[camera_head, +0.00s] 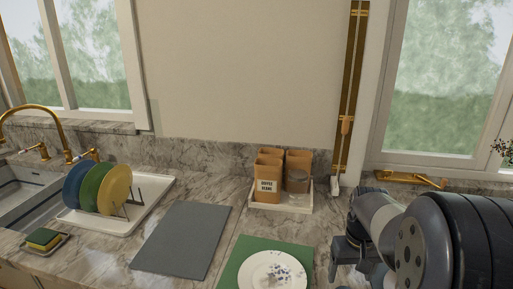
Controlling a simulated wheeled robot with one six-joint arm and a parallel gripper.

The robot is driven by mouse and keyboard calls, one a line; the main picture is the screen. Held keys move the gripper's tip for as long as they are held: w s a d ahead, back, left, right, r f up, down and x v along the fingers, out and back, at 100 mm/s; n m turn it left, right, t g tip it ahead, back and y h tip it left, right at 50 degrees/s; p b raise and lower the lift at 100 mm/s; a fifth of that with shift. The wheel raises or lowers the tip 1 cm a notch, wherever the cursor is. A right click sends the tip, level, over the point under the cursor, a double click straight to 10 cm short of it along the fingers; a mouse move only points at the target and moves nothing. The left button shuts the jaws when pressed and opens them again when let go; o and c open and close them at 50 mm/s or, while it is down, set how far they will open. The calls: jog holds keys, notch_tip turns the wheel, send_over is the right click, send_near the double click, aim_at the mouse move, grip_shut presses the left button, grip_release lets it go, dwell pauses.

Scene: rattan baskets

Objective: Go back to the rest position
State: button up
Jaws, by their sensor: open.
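My arm reaches in from the right edge and covers the right part of the counter. My gripper (347,262) is a dark shape at the lower end of the arm, just right of a green mat (234,262). It is open, and I see nothing held in it; the arm partly hides it. A white plate (256,281) with blue-grey marks lies on the mat, left of the gripper and apart from it. The bottom edge of the picture cuts off the plate and mat.
A grey mat (182,240) lies bare. At left are a rack with colored plates (98,187), a sponge (43,238) and a sink (22,196).

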aim_at(347, 287)
notch_tip(347, 287, down, 9)
jog(key=shift+r, duration=1.6)
